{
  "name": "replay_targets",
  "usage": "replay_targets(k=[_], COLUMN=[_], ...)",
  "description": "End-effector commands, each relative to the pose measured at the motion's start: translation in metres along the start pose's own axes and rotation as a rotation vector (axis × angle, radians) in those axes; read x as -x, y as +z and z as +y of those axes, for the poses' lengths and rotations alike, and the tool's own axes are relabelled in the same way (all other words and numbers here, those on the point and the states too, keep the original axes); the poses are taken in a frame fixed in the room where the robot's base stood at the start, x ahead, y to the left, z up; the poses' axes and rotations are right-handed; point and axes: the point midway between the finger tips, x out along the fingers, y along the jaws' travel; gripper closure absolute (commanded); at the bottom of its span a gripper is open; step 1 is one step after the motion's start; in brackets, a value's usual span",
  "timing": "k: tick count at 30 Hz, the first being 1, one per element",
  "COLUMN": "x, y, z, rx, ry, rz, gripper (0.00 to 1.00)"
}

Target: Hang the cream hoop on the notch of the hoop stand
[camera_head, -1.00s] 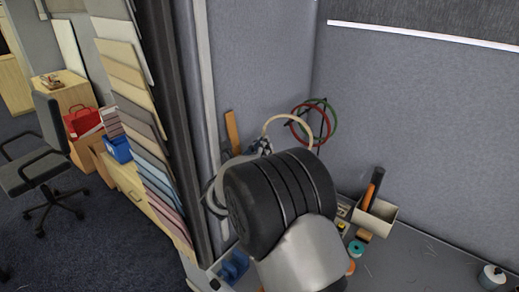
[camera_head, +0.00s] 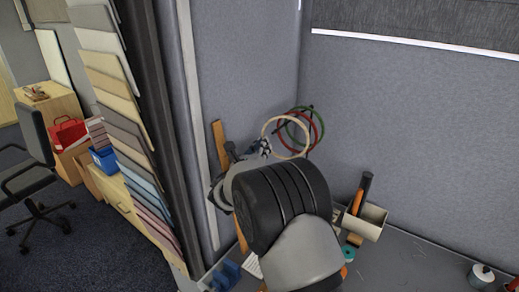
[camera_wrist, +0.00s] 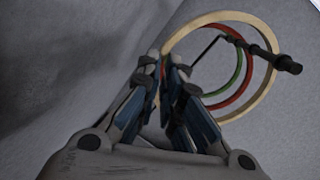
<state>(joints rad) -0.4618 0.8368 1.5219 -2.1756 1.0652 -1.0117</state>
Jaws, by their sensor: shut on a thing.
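The cream hoop (camera_head: 284,116) is held upright off the table at the back. My gripper (camera_head: 264,149) is shut on its left edge. In the wrist view the fingertips (camera_wrist: 163,65) close on the left side of the cream hoop (camera_wrist: 222,13). The hoop stand shows in the wrist view as a black bar with a thick dark end (camera_wrist: 288,64). This end crosses the cream hoop's right side; I cannot tell whether the hoop rests on a notch. A red hoop (camera_wrist: 247,88) and a green hoop (camera_wrist: 238,72) hang behind. My arm hides the stand's lower part.
A beige box (camera_head: 372,222) with dark and orange tools stands right of my arm. A teal roll (camera_head: 348,253) and a blue bin (camera_head: 226,273) are near it. Grey partition walls close the back. The table right of the box is mostly clear.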

Motion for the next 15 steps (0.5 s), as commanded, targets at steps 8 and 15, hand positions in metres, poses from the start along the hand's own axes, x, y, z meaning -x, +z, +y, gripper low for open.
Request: replay_targets(k=[8, 15], x=[-0.016, -0.023], y=[-0.005, -0.010], z=[-0.003, -0.002], rx=[0.000, 0.000], ry=[-0.002, 0.000], rz=[-0.001, -0.001], gripper=[1.00, 1.00])
